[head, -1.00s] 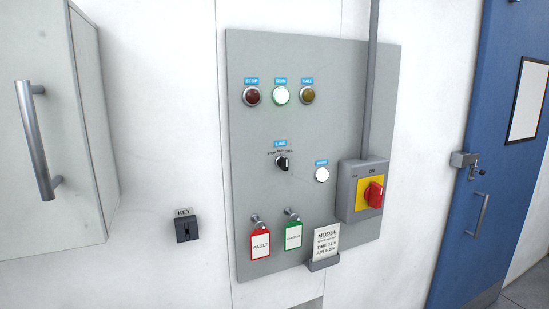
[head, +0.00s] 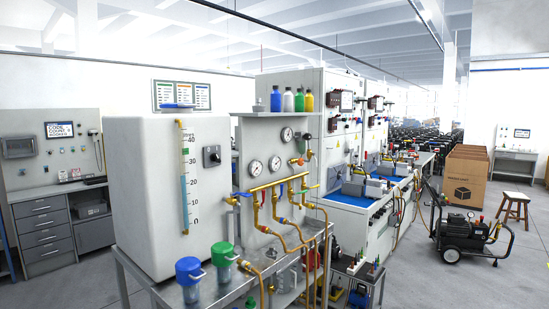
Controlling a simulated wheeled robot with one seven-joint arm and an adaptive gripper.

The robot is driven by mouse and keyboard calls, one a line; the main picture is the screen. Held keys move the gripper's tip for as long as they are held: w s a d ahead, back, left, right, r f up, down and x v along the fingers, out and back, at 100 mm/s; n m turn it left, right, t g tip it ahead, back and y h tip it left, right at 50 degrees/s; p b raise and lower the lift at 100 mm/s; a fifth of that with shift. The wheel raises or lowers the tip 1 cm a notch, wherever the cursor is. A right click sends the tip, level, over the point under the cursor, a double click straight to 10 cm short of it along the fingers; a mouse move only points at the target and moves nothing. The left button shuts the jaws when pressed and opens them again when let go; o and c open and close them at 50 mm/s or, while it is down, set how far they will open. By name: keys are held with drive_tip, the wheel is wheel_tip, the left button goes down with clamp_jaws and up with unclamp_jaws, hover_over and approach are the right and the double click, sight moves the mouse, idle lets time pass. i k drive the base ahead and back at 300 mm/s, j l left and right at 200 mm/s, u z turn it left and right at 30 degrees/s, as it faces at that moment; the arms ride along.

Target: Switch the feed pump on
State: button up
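A grey switch box with a dark knob (head: 211,156) is on the front of a large white tank (head: 150,190); its label and the knob's position are too small to read. I cannot tell whether it belongs to the feed pump. The tank's level gauge (head: 185,180) shows blue up to a little below the 30 mark. Right of the tank, a panel carries several dials (head: 254,168) and a brass manifold (head: 275,183) with blue and red valve handles. No pump is clearly labelled. My gripper is not in view.
A compressor (head: 463,235) stands on the floor at right, near cardboard boxes (head: 462,180) and a stool (head: 515,207). The floor at far right is clear.

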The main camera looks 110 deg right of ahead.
sight(214, 157)
drive_tip(key=z, duration=3.4)
